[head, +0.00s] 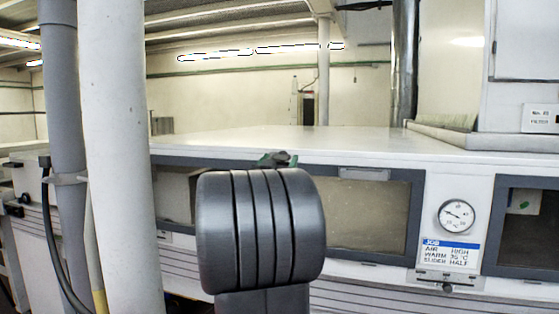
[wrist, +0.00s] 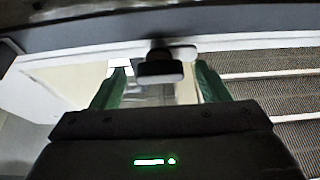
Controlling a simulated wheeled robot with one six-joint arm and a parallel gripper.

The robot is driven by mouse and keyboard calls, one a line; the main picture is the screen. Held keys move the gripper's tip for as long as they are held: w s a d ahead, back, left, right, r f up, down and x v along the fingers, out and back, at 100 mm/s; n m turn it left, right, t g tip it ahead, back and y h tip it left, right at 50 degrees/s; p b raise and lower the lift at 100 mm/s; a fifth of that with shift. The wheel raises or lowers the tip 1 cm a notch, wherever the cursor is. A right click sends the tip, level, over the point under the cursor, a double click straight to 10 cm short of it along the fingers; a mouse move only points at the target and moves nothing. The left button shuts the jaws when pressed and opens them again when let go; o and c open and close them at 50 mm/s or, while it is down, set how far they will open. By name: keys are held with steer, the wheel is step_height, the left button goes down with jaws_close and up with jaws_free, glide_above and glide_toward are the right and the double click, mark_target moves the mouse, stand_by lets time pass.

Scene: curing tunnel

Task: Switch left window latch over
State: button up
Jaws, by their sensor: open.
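In the wrist view, a latch with a dark rounded knob (wrist: 160,69) sits at the lower edge of a grey frame, on a white strip. A short pale piece shows beside it on the right. My gripper (wrist: 159,80) is open, with one green finger on each side of the knob. Gaps show between the knob and both fingers, and nothing is held. In the head view, the left window (head: 370,222) has a grey frame and a pale pane. My dark arm link covers its middle, and I cannot make out the latch there.
A round gauge (head: 456,216) and a job card (head: 449,254) are on the white panel right of the window. Below them is a slider (head: 446,281). A white post (head: 125,160) and a grey pipe stand close on the left. The tunnel top (head: 300,140) is clear.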

steer(key=shift+w+d+r, duration=0.15)
steer(key=shift+w, duration=0.15)
steer(key=c, duration=1)
